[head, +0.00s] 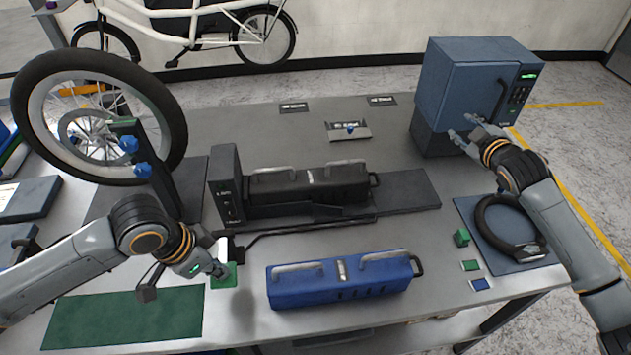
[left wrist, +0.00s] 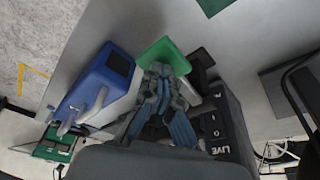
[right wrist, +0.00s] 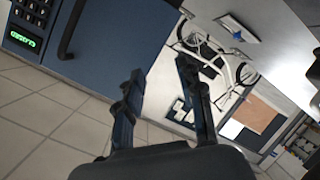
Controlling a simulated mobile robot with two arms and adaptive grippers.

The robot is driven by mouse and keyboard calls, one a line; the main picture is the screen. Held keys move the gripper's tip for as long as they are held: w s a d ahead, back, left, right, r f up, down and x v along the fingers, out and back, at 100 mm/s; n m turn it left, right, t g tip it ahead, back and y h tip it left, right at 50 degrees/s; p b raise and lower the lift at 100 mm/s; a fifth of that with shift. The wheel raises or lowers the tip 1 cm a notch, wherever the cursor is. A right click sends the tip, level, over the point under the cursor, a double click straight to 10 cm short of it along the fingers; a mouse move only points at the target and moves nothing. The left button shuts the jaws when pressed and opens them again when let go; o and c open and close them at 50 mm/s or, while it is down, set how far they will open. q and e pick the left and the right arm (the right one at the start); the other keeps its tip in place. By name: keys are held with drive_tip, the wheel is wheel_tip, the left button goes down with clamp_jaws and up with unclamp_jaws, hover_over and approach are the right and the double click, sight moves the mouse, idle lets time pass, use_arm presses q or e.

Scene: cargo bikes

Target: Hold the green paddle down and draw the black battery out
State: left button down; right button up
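The green paddle (head: 224,281) lies at the front of the black dock (head: 226,190), left of the blue battery. It also shows in the left wrist view (left wrist: 160,50). My left gripper (head: 222,272) is over the paddle with its fingertips together (left wrist: 158,70); whether they press it I cannot tell. The black battery (head: 330,185) lies in the dock, with two grey handles on top and a black loop at its right end. My right gripper (head: 467,134) is open and empty (right wrist: 160,72), in front of the blue cabinet, well away from the battery.
The blue battery (head: 340,292) lies in front of the dock. The blue cabinet (head: 465,85) stands at the back right. A bike wheel (head: 170,110) stands at the left. A black ring lock (head: 490,225) lies on a blue mat (head: 540,262) at the right.

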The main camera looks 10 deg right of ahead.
drive_tip(key=a+f+m+g+y, duration=0.1)
drive_tip(key=a+f+y, duration=0.1)
drive_tip(key=a, duration=0.6)
drive_tip(key=a+f+y, duration=0.2)
drive_tip(key=a+f, duration=0.1)
drive_tip(key=a, duration=0.5)
drive_tip(key=g+y, duration=0.2)
drive_tip(key=y, duration=0.3)
approach(298, 182)
wheel_tip(298, 182, up, 2)
drive_tip(key=w+a, duration=0.2)
drive_tip(key=shift+m, duration=0.4)
drive_tip(key=x, duration=0.7)
drive_tip(key=shift+w+f, duration=0.1)
drive_tip(key=shift+f, duration=0.05)
drive_tip(key=shift+c, duration=0.2)
clamp_jaws()
drive_tip(key=shift+d, duration=0.15)
